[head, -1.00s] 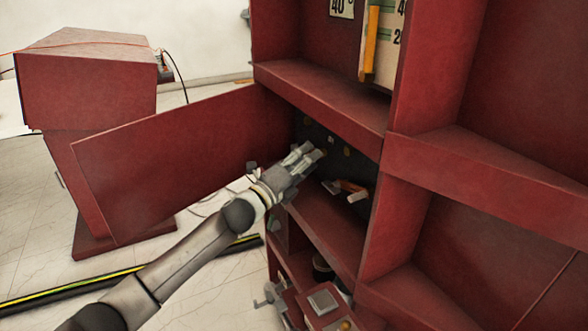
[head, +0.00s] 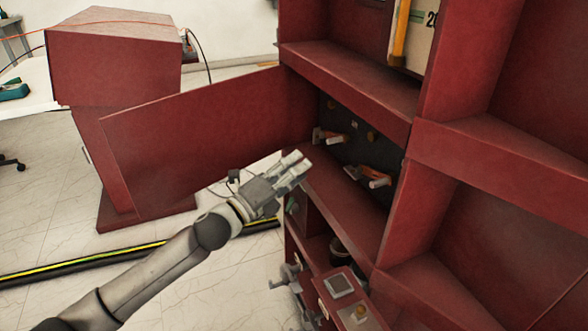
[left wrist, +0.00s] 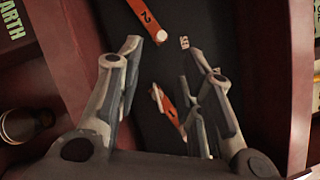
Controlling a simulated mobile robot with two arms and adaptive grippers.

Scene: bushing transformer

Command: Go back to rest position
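My left gripper (head: 298,167) is just outside the open compartment of the red cabinet (head: 480,165), with its arm reaching in from the lower left. In the left wrist view the left gripper's fingers (left wrist: 160,45) are spread apart with nothing held between them. Inside the compartment are two orange handles with pale tips, an upper left one (head: 328,136) and a lower right one (head: 372,176). The left wrist view shows an orange handle marked 2 (left wrist: 146,18) beyond the fingertips and another orange handle (left wrist: 170,108) seen between the fingers. My right gripper is out of view.
An open red door (head: 200,145) stands on the left side of the compartment, close behind my left arm. A red pedestal cabinet (head: 120,62) stands further left. A black and yellow strip (head: 110,263) crosses the floor. Grey fittings (head: 288,276) stick out at the lower cabinet.

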